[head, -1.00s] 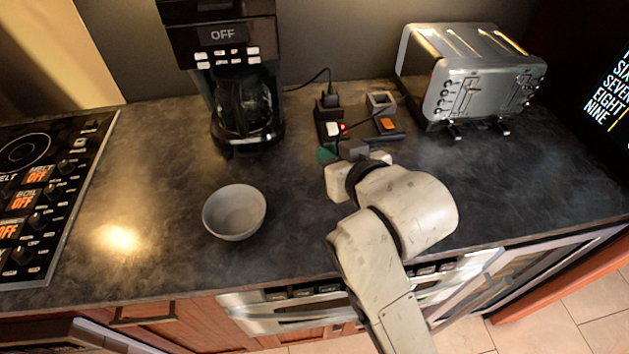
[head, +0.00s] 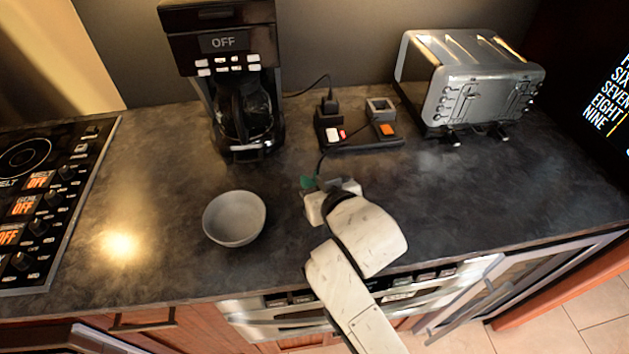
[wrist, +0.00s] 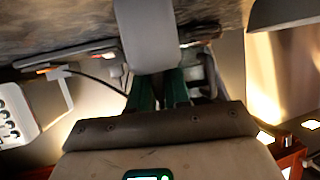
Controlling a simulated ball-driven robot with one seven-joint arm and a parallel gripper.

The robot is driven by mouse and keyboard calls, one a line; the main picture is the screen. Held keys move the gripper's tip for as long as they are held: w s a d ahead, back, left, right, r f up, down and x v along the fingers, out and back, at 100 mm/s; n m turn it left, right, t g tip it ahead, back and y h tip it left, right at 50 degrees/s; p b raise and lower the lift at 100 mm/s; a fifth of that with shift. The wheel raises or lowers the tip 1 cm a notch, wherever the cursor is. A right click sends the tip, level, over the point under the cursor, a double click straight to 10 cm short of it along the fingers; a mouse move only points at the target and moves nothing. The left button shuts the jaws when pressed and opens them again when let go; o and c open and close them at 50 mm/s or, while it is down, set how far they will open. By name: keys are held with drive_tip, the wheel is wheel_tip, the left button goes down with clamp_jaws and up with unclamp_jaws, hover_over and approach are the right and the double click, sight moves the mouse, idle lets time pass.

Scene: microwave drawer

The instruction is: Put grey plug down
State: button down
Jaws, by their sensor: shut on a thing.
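My gripper (head: 318,184) is over the counter, between the bowl and the power strip. In the wrist view its green fingers (wrist: 160,90) are shut on the grey plug (wrist: 148,38), a light grey block sticking out past the fingertips. In the head view the plug is mostly hidden by my gripper. A dark cord (head: 321,163) runs from near the gripper towards the power strip (head: 360,143). I cannot tell whether the plug touches the counter.
The strip has a black plug (head: 329,104), a grey square socket (head: 381,108) and lit switches. A grey bowl (head: 234,218) stands left of my gripper. A coffee maker (head: 235,90) and a toaster (head: 470,85) stand behind. The counter (head: 480,200) is clear to the right.

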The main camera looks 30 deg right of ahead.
drive_tip(key=shift+f, duration=0.2)
drive_tip(key=c, duration=1.1)
unclamp_jaws()
drive_tip(key=shift+r, duration=0.1)
drive_tip(key=shift+r, duration=0.2)
drive_tip(key=v, duration=1.2)
drive_tip(key=shift+f+b, duration=0.1)
drive_tip(key=shift+b, duration=0.2)
